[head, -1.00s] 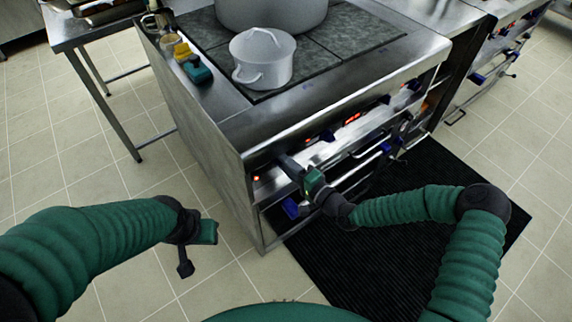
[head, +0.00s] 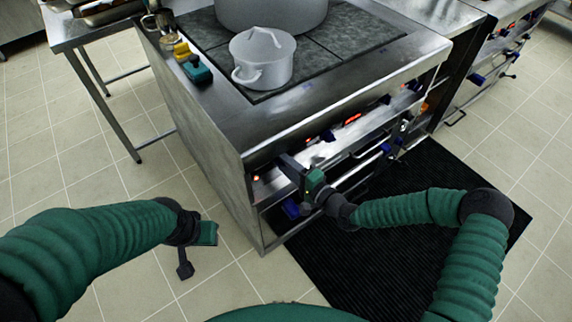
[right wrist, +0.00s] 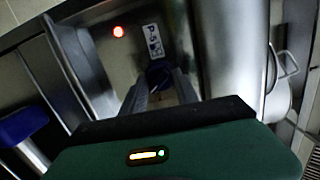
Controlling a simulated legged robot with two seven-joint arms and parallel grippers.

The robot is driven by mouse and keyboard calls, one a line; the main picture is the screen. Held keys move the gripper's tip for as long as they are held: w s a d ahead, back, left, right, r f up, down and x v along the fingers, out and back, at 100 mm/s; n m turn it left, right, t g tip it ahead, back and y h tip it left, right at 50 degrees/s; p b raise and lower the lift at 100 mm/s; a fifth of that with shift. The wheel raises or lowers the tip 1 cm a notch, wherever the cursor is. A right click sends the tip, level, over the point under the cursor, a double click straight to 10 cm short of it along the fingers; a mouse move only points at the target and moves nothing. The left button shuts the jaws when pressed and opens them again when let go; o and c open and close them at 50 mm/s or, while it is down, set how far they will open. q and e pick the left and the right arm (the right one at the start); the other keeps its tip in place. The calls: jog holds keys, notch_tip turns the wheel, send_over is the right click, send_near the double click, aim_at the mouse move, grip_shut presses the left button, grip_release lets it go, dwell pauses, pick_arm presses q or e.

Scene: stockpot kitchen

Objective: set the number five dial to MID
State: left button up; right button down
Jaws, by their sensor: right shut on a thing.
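My right gripper (head: 288,164) reaches the front control panel of the stove (head: 262,180) near its left corner. In the right wrist view its two fingers (right wrist: 158,86) are shut on a dark blue dial (right wrist: 158,72). A small white label (right wrist: 153,42) just above the dial appears to read P-5. The dial's pointer is hidden between the fingers, so I cannot tell its setting. A red light (right wrist: 118,31) glows beside the label.
More blue knobs and bar handles run along the front. A black mat (head: 400,240) covers the floor.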

jog(key=shift+w+d+f+m, duration=0.15)
jog(key=shift+d+m, duration=0.1)
jog(key=shift+m, duration=0.15)
dwell(0.8)
jog(key=c, duration=1.2)
grip_release()
jog(key=shift+o, duration=1.4)
jog(key=f+p+v, duration=0.1)
jog(key=p+v, duration=0.1)
jog(key=v, duration=1.4)
jog(key=shift+s+d+r, duration=0.3)
jog(key=shift+s+r, duration=0.05)
jog(key=shift+r, duration=0.1)
